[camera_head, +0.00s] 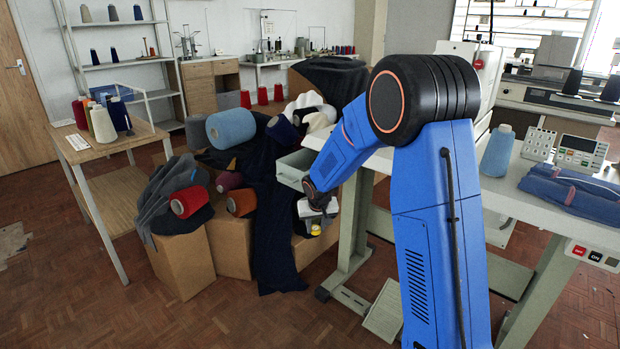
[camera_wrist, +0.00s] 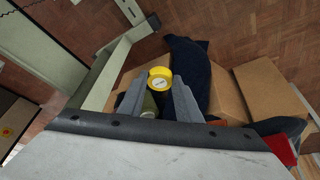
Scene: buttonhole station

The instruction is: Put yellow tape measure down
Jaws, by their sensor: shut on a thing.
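The yellow tape measure (camera_wrist: 160,78) is round with a pale centre. In the wrist view it sits between the two grey fingers of my gripper (camera_wrist: 159,95), which are shut on it. In the head view the tape measure (camera_head: 315,230) is a small yellow spot below my gripper (camera_head: 317,215). The gripper hangs beside the table's left end, over the area of boxes and dark cloth. I cannot tell how far the tape measure is above what lies below it.
Cardboard boxes (camera_wrist: 268,90) and dark cloth (camera_wrist: 187,60) lie below the gripper. An olive cone (camera_wrist: 150,106) shows behind the tape measure. Parquet floor (camera_head: 200,320) is clear in front.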

